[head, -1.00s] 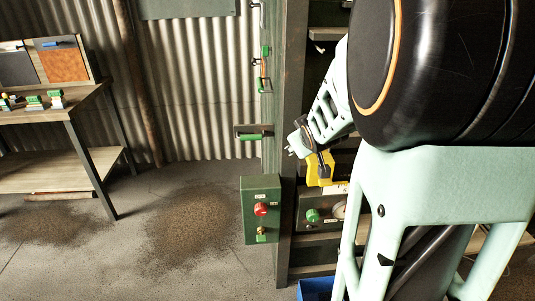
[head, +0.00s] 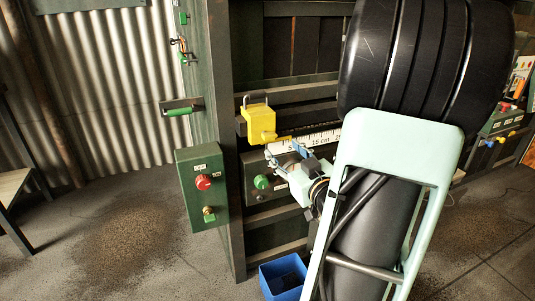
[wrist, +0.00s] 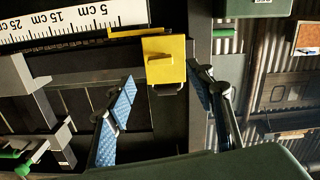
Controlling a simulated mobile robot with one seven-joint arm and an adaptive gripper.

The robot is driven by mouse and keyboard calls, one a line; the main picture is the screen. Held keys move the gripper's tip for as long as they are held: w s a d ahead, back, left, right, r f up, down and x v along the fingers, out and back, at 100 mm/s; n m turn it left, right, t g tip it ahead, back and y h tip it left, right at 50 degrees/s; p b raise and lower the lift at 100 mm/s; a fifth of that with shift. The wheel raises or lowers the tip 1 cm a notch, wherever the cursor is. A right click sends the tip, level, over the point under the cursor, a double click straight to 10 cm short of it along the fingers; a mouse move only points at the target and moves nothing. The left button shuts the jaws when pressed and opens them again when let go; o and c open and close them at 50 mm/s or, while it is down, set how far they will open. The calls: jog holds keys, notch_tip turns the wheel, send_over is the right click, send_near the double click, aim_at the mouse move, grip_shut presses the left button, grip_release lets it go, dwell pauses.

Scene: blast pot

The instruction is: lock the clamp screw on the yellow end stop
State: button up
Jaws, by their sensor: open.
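The yellow end stop (head: 261,123) sits on the dark horizontal rail, at the left end of the white centimetre scale (head: 310,140). It also shows in the wrist view (wrist: 172,52), between and beyond my fingertips. I cannot tell which part is the clamp screw. My gripper (head: 285,155) is open and empty, just below and right of the stop in the head view. Its blue-padded fingers (wrist: 165,82) stand wide apart in the wrist view, and I see no contact with the stop.
A green control box (head: 202,190) with a red button hangs on the post at left. A panel with a green knob (head: 261,182) lies below the rail, close to my gripper. A blue bin (head: 282,276) stands on the floor below. Open floor lies at left.

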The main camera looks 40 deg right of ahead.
aim_at(271, 138)
jog(key=shift+t, duration=0.3)
jog(key=b+x, duration=0.2)
jog(key=x, duration=0.7)
jog(key=shift+w+f+b, duration=0.1)
jog(key=shift+w+b, duration=0.25)
jog(key=c, duration=1.2)
jog(key=shift+o, duration=0.2)
